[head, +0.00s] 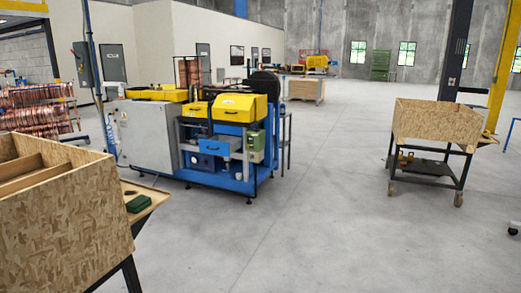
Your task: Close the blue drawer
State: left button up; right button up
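The blue drawer (219,148) is on the front of the yellow, blue and grey machine (225,165), below the yellow hoods, in the middle distance. It seems to stick out from the machine's front, with a dark handle on its face. It is small in the picture, so how far out it is I cannot tell. Neither of my grippers is in the head view.
A chipboard box on a stand (65,215) fills the near left. A chipboard cart (437,122) with a lower shelf stands on the right. Copper coils (35,105) are at the far left. The grey floor (325,215) between is clear.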

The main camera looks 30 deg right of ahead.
aim_at(218, 145)
jog(key=z, duration=0.7)
jog(key=i, duration=0.4)
jog(key=i+z, duration=0.2)
jog(key=i, duration=0.3)
jog(key=i+z, duration=0.2)
jog(key=i, duration=0.35)
jog(key=i+j+z, duration=0.15)
jog(key=i, duration=0.35)
jog(key=i+j+z, duration=0.2)
jog(key=i, duration=0.3)
jog(key=i+j+u, duration=0.1)
jog(key=i+u, duration=0.2)
jog(key=i, duration=0.35)
jog(key=i+l+u, duration=0.1)
jog(key=i+u, duration=0.2)
jog(key=i, duration=0.35)
jog(key=i+l+u, duration=0.3)
jog(key=i, duration=0.35)
jog(key=j, duration=0.1)
